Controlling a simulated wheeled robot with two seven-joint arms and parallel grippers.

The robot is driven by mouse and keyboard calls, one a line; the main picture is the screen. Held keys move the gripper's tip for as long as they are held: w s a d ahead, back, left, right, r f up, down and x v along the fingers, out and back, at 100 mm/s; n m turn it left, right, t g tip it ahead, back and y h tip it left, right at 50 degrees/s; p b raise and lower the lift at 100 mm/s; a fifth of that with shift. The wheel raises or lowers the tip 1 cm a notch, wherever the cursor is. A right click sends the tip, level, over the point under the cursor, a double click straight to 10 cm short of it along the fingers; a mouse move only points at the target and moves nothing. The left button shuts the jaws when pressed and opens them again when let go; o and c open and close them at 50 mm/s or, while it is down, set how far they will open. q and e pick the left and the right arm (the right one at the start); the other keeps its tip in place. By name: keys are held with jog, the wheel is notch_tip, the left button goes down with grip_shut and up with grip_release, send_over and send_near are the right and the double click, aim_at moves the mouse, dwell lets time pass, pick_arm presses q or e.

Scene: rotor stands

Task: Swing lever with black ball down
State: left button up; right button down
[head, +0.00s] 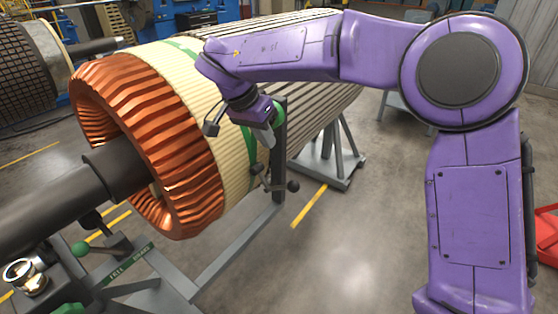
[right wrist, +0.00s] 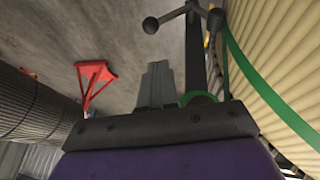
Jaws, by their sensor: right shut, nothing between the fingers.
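My right gripper (head: 264,138) is shut and empty, pointing down beside a dark upright post (head: 280,150) at the wound rotor. In the right wrist view, its closed grey fingers (right wrist: 157,82) are left of the post (right wrist: 195,60), with a gap visible between them. Rods with black balls are on the post: one ball (head: 293,186) is right of it, another (head: 257,168) left of it. The right wrist view shows black balls on the left (right wrist: 151,25) and right (right wrist: 214,18). Which rod bears which ball is partly hidden.
The rotor, with copper end windings (head: 150,150) and a dark shaft (head: 60,205), lies on a grey stand (head: 240,235). A green-balled lever (head: 80,248) stands by a FREE/BRAKE label. Another stand (head: 335,165) is behind. Floor at front right of the rotor is clear.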

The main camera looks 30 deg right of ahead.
jog(key=s+x, duration=0.1)
jog(key=x, duration=1.2)
jog(key=shift+s+f+p, duration=0.2)
jog(key=shift+f+p, duration=0.05)
jog(key=shift+p, duration=0.15)
jog(key=shift+w+a+f, duration=0.1)
jog(key=shift+a, duration=0.05)
